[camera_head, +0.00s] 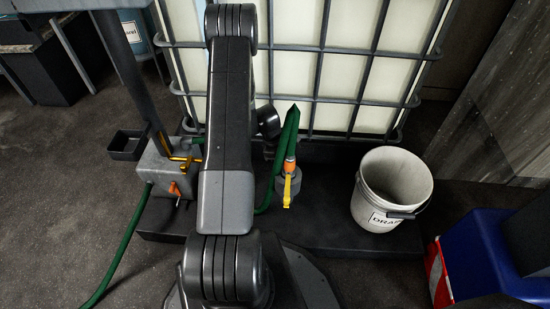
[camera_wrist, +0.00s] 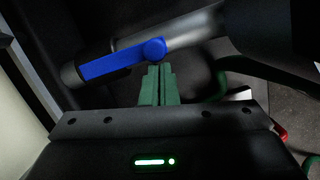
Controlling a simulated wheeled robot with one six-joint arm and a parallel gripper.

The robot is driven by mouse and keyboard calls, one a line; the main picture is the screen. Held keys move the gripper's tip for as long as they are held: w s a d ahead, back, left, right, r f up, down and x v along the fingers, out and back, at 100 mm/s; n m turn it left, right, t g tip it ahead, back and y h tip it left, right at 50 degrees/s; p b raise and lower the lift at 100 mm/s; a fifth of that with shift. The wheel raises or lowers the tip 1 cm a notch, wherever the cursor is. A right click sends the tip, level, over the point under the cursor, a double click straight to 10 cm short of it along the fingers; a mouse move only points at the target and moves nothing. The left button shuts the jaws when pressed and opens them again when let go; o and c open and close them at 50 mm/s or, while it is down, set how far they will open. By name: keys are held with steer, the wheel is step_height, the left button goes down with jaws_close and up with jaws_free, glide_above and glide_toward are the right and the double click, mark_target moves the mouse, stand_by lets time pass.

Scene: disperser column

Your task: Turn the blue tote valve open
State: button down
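The blue valve handle (camera_wrist: 112,63) shows in the wrist view as a flat lever with a round hub at its right end. It lies roughly along a grey pipe (camera_wrist: 190,35). My gripper (camera_wrist: 158,70) has its two green fingers together with nothing visible between them. Their tips are just below the hub; I cannot tell whether they touch it. In the head view the white caged tote (camera_head: 340,90) stands at the back. My arm crosses the middle of that view, and neither the blue handle nor my fingertips can be made out there.
A yellow-handled valve (camera_head: 288,190) with a green hose (camera_head: 276,165) is right of my arm. A white bucket (camera_head: 390,190) stands farther right, near a blue bin (camera_head: 490,260). A grey box (camera_head: 160,170) with yellow and orange handles is left. Floor at far left is mostly clear.

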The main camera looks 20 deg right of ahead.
stand_by(0.3)
steer(key=p+v, duration=0.5)
steer(key=v, duration=0.8)
steer(key=shift+r, duration=0.4)
steer(key=shift+f, duration=0.15)
step_height(320, 180, down, 13)
steer(key=d+m+b, duration=0.1)
steer(key=b, duration=0.4)
steer(key=shift+s, duration=0.2)
steer(key=shift+d, duration=0.15)
